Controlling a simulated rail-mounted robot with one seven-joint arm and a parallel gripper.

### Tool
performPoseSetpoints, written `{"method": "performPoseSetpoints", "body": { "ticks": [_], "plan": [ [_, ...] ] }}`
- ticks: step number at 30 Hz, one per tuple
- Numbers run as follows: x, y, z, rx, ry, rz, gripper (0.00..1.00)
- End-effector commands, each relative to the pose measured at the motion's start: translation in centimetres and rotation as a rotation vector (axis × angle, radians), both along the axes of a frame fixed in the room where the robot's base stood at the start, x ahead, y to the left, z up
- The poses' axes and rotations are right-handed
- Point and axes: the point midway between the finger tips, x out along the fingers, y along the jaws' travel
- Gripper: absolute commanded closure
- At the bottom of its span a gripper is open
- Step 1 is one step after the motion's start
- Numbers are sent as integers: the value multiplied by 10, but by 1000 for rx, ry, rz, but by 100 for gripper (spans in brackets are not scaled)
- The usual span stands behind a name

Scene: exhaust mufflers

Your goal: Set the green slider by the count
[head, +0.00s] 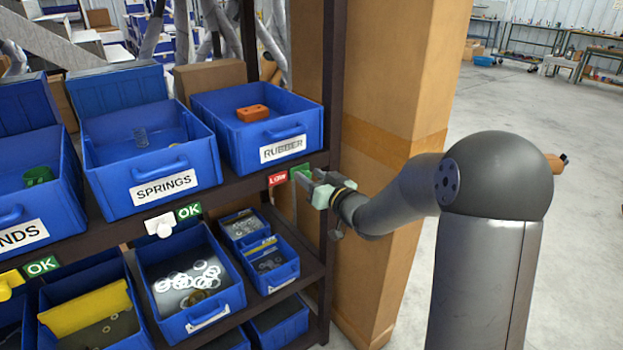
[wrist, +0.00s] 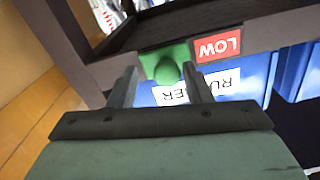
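The green slider (wrist: 167,70) is a flat plate with a round knob on the shelf's front edge below the RUBBER bin (head: 235,144). A red LOW label (wrist: 218,46) shows beside it. In the head view the slider (head: 302,174) is partly hidden by my gripper (head: 312,181). In the wrist view my gripper (wrist: 160,78) is open, with one finger on each side of the knob and a visible gap on the left. Contact on the right side is hard to judge. One orange block (head: 252,113) is visible in the RUBBER bin.
The SPRINGS bin (head: 150,163) has a white slider (head: 159,225) and a green OK label (head: 189,211). A yellow slider (head: 11,282) with an OK label is at far left. Lower bins hold white rings (head: 190,280). A wide tan post (head: 385,130) stands right of the shelf.

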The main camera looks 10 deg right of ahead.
Motion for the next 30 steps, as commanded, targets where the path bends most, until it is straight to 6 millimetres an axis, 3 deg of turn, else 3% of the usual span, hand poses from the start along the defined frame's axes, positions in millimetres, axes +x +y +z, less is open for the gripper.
{"method": "performPoseSetpoints", "body": {
  "ticks": [7,11,24,30],
  "plan": [
    [-2,1,0,0,0,3,55],
    [-14,-5,0,-1,-1,2,55],
    [-105,-53,0,-1,0,-1,55],
    [-138,-71,0,0,-1,0,55]
  ]
}}
